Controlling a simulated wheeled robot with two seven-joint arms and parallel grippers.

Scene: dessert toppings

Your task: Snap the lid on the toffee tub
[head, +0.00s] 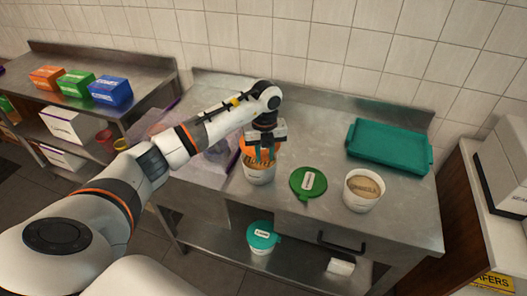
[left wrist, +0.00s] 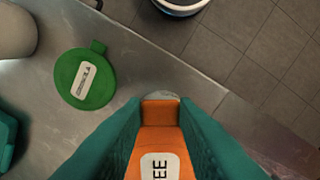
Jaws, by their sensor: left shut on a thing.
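My left gripper (head: 264,156) points down at a white tub (head: 260,177) near the front edge of the steel table. Its teal fingers are shut on an orange lid (left wrist: 158,142), whose white label shows the letters "EE". In the head view the orange lid (head: 248,153) is at the tub's mouth, partly hidden by the fingers. I cannot tell whether it is seated on the rim or just above it. A pale bit of rim shows past the lid's tab in the left wrist view. My right gripper is not in view.
A green lid (head: 308,183) lies right of the tub, beside an open white tub (head: 364,190) with tan contents. A teal tray (head: 389,147) is at the back right. A teal-lidded tub (head: 262,238) stands on the lower shelf. Clear, purple-edged items lie left.

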